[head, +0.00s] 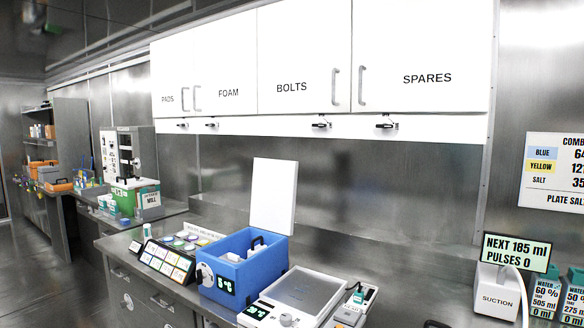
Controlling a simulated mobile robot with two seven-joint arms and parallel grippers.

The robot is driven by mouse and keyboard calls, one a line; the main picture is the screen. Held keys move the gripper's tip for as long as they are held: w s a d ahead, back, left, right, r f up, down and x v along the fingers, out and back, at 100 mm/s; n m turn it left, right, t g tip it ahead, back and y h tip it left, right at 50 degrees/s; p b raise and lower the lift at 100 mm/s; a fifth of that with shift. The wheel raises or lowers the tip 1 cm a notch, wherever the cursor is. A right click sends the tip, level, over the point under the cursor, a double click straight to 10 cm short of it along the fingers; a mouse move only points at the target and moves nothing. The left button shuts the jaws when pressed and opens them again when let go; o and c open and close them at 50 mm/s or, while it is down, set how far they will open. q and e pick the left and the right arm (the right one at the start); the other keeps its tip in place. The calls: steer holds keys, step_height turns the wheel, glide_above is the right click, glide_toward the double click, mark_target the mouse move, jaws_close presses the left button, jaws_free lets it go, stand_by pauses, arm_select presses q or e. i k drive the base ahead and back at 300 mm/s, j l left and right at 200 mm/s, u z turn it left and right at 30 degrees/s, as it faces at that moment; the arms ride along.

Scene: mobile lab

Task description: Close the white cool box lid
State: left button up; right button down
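The cool box (243,282) stands on the counter left of centre, with a blue body and a small dark display with green characters on its front. Its white lid (273,197) stands open, roughly upright at the back of the box. Light-coloured contents show inside the box, but I cannot tell what they are. Neither of my grippers is in view.
A balance (293,298) with a flat plate stands just right of the box. A rack of coloured cards (167,261) stands to its left. White wall cabinets (305,62) hang above the counter. A suction unit (498,291) stands at the right.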

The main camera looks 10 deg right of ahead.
mark_target(275, 181)
steer(key=i+j, duration=0.15)
steer(key=j, duration=0.2)
steer(key=i+j+z, duration=0.15)
steer(key=j, duration=0.2)
steer(key=i+j, duration=0.15)
steer(key=j, duration=0.2)
steer(key=i+j+z, duration=0.15)
steer(key=j, duration=0.2)
